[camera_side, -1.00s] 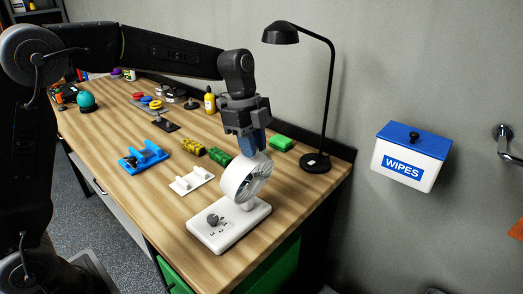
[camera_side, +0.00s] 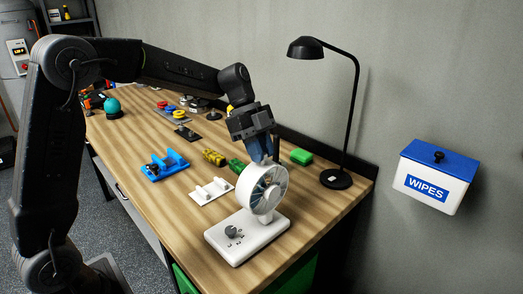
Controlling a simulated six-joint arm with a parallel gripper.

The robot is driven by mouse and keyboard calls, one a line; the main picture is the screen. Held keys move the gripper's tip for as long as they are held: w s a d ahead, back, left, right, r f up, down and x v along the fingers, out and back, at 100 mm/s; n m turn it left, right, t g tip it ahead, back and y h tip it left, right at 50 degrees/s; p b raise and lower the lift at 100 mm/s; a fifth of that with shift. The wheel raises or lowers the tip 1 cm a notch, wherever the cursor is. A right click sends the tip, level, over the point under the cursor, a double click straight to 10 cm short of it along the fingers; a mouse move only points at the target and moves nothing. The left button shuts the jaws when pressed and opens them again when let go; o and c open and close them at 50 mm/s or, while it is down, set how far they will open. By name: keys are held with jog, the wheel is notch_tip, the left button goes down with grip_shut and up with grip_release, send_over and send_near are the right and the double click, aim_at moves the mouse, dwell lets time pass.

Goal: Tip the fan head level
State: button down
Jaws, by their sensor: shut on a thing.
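The white fan stands near the front right of the wooden bench. Its round fan head (camera_side: 267,186) is close to upright, with its round face turned to the camera and the front left. The white fan base (camera_side: 245,238) lies flat on the bench and has a grey knob (camera_side: 232,232) on it. My gripper (camera_side: 264,158) comes down from above, leaning, and is shut on the top rim of the fan head. The blue fingers reach behind the rim, so their tips are partly hidden.
A white bracket (camera_side: 211,191), a blue holder (camera_side: 166,165) and yellow-green pieces (camera_side: 214,157) lie to the left. A wipes box (camera_side: 436,176) hangs on the wall.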

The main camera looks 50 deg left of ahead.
jog(key=c, duration=1)
grip_release()
jog(key=shift+a, duration=0.1)
jog(key=v, duration=1.4)
jog(key=s+d+f+n+t+y, duration=0.2)
jog(key=s+f+n, duration=0.1)
jog(key=s+n, duration=0.3)
jog(key=s+d+f+n+t+y, duration=0.1)
jog(key=s+d+f+n+y, duration=0.1)
jog(key=s+n, duration=0.4)
jog(key=s+d+f+n+t+y, duration=0.1)
jog(key=s+f+n, duration=0.4)
jog(key=s, duration=0.7)
jog(key=shift+s+d+n+t+y, duration=0.1)
jog(key=shift+d+n+t+y, duration=0.35)
jog(key=shift+d+t, duration=0.35)
